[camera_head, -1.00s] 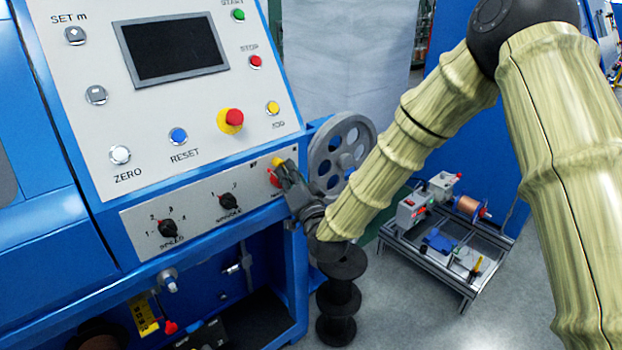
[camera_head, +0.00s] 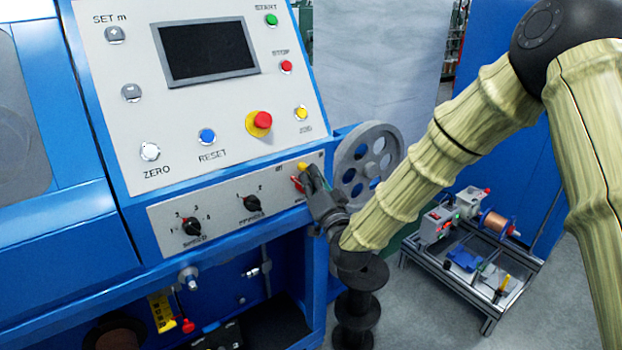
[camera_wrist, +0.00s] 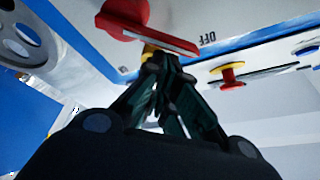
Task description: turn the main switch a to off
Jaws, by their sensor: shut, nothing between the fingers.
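The main switch (camera_head: 298,184) is red on a yellow backing, at the right end of the lower grey panel. In the wrist view it is a red round hub with a long red bar (camera_wrist: 150,35). The bar's end lies close to the printed OFF label (camera_wrist: 207,40). My gripper (camera_head: 308,170) is shut and empty, just right of the switch in the head view. In the wrist view its fingertips (camera_wrist: 166,58) are right at the red bar and the yellow part; I cannot tell whether they touch. The gripper hides part of the switch.
Two black rotary knobs (camera_head: 252,203) sit left on the same panel. A red emergency button (camera_head: 260,123) and coloured push buttons are on the sloped panel above. A grey spoked wheel (camera_head: 366,166) stands close behind my gripper. A low cart (camera_head: 470,250) stands on the floor at right.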

